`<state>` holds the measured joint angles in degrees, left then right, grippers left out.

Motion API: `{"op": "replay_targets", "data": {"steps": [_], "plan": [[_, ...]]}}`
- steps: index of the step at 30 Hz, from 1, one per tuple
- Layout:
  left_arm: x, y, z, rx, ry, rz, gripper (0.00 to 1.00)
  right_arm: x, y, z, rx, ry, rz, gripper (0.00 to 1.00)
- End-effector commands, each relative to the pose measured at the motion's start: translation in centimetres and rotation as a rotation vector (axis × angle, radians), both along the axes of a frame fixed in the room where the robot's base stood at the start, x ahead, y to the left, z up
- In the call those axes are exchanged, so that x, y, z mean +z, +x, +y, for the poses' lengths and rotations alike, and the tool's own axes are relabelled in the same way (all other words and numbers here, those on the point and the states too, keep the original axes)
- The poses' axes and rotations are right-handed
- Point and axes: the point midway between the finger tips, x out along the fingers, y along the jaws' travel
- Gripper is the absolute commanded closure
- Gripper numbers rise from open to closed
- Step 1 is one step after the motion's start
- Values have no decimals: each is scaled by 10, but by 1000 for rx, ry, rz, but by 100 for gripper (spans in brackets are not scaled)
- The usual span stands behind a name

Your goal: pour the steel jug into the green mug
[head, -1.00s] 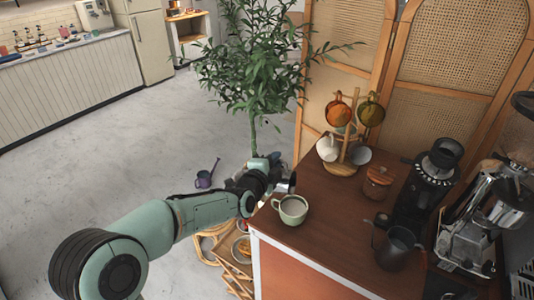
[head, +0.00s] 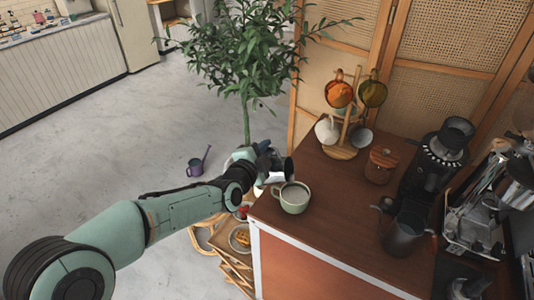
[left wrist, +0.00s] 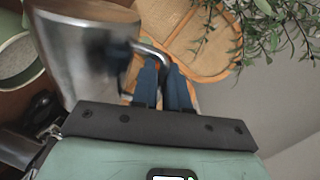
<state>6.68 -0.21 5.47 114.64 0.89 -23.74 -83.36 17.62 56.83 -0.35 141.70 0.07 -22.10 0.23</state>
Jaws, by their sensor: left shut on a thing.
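The steel jug (head: 289,171) is held by my left gripper (head: 268,158) just behind and left of the green mug (head: 294,200). The mug stands upright near the left corner of the brown cart top and has a pale inside. In the left wrist view the shiny jug (left wrist: 85,65) fills the upper left, and my gripper's blue fingers (left wrist: 160,80) are shut on its handle. Part of the mug (left wrist: 14,62) shows at the left edge, beside the jug. The jug's contents are hidden, and I cannot tell its exact tilt. My right gripper is not in view.
A wooden mug tree (head: 343,150) with several cups, a lidded wooden jar (head: 381,166), a black grinder (head: 436,160) and a dark pitcher (head: 402,236) stand on the cart (head: 320,232). A leafy plant (head: 245,60) stands behind my left arm.

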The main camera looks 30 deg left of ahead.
Motion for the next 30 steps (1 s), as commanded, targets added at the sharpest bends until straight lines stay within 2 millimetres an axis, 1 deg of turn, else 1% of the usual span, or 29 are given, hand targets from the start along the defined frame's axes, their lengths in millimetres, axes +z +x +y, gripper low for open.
{"op": "replay_targets", "data": {"steps": [1, 12, 16, 18, 24, 25, 27, 30], "plan": [[-4, -1, 2, 1, -13, -4, 100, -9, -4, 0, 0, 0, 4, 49], [-12, -1, 15, 2, -143, -15, 100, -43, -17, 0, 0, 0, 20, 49], [-14, -2, 22, 1, -222, -20, 100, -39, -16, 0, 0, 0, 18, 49], [-13, -1, 26, 3, -266, -23, 100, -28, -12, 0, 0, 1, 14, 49], [-18, -2, 34, 2, -383, -34, 100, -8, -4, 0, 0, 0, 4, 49], [-20, -2, 36, 2, -403, -37, 100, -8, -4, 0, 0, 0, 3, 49], [-27, -3, 39, 1, -473, -44, 100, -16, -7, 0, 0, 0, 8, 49], [-33, -4, 44, 1, -581, -50, 100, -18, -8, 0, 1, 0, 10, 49]]}}
